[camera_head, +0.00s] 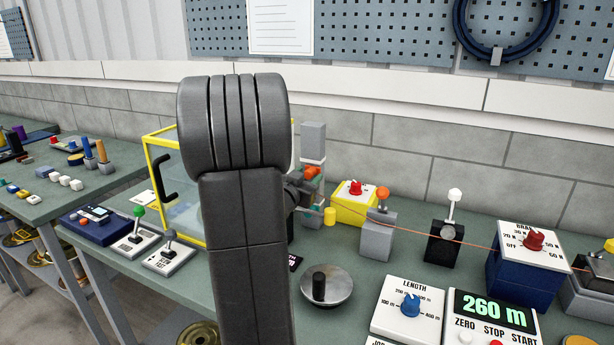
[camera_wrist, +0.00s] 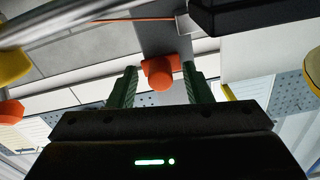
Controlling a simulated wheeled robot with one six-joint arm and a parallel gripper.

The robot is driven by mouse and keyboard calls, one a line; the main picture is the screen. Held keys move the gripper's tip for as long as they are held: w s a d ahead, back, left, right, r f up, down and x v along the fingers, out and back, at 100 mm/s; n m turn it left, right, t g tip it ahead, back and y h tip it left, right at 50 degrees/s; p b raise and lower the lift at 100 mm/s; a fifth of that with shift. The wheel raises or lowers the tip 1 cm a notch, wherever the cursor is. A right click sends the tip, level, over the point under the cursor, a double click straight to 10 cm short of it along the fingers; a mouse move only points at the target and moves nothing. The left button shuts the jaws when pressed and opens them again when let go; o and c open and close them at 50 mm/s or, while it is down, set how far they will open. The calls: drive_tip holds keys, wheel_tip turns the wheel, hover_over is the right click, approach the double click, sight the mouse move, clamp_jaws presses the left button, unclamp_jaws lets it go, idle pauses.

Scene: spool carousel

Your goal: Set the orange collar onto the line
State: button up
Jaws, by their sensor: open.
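An orange piece with a round knob, seemingly the collar (camera_wrist: 160,76), sits between my gripper's (camera_wrist: 159,84) two green fingers in the wrist view. The fingers are open, with a gap visible on each side of it. In the head view the orange piece (camera_head: 311,173) shows just right of my arm, at a grey upright block (camera_head: 312,140). My arm hides much of this area. The thin orange line (camera_head: 450,239) runs across the bench to the right; part of it (camera_wrist: 130,20) shows near the top of the wrist view.
A grey stand with an orange top (camera_head: 376,238), a black stand with a white knob (camera_head: 442,240) and a blue brake box (camera_head: 525,262) stand along the line. A yellow box (camera_head: 352,210) is behind. A metal disc (camera_head: 333,288) and a yellow-framed case (camera_head: 160,185) are nearby.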

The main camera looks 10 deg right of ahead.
drive_tip(key=shift+w+d, duration=0.1)
drive_tip(key=shift+w, duration=0.05)
drive_tip(key=shift+c, duration=0.5)
clamp_jaws()
drive_tip(key=shift+r+p, duration=1.5)
drive_tip(key=shift+r, duration=0.3)
drive_tip(key=shift+f, duration=0.1)
drive_tip(key=shift+o, duration=0.5)
unclamp_jaws()
